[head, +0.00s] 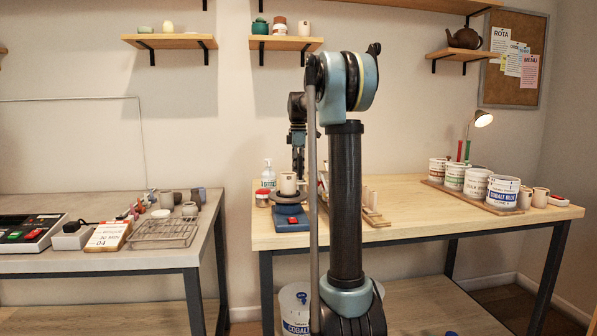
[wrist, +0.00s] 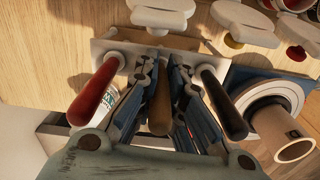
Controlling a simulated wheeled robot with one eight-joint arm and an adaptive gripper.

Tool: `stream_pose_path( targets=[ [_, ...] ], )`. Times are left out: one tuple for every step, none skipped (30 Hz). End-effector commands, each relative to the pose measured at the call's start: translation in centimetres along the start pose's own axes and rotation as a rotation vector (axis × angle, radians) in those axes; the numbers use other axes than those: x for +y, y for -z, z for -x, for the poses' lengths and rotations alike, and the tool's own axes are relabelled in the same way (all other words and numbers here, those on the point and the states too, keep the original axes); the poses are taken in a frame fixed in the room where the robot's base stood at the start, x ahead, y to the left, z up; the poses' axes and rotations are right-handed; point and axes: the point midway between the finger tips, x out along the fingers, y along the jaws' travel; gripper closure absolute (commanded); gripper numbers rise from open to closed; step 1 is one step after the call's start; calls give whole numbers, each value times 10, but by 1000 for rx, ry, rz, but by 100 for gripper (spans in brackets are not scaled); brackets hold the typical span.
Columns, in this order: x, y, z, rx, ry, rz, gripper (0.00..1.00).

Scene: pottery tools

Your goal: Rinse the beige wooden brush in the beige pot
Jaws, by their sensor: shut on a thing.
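My gripper (wrist: 160,90) is shut on the tan wooden handle of the brush (wrist: 160,108) in the wrist view. The handle stands between a red handle and a dark brown handle, both outside my fingers. The brush's far end is mostly hidden, so I cannot tell whether it is still in the pale holder. A beige pot (wrist: 296,150) with a dark mark stands at the right of the wrist view, apart from my gripper. It also shows in the head view (head: 288,184), on a blue stand. In the head view my gripper is largely hidden by my arm.
The red handle (wrist: 97,88) and dark brown handle (wrist: 225,105) flank my fingers closely. The pale holder (wrist: 108,50) lies beyond them. Labelled tubs (head: 503,191) stand at the right of the wooden table (head: 420,225). A soap bottle (head: 268,175) stands near the stand.

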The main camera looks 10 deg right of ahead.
Motion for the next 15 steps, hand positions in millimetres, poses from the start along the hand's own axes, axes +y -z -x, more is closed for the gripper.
stream_pose_path(
  targets=[
    [0, 0, 0, 0, 0, 0, 100],
    [0, 0, -1, 0, 0, 0, 100],
    [0, 0, -1, 0, 0, 0, 100],
    [0, 0, -1, 0, 0, 0, 100],
    [0, 0, -1, 0, 0, 0, 100],
    [0, 0, -1, 0, 0, 0, 100],
    [0, 0, -1, 0, 0, 0, 100],
    [0, 0, -2, 0, 0, 0, 100],
    [0, 0, -2, 0, 1, 0, 100],
    [0, 0, -2, 0, 1, 0, 100],
    [0, 0, -2, 0, 1, 0, 100],
    [0, 0, -2, 0, 1, 0, 82],
    [0, 0, -2, 0, 1, 0, 75],
    [0, 0, -2, 0, 1, 0, 68],
    [0, 0, -2, 0, 0, 0, 67]
  ],
)
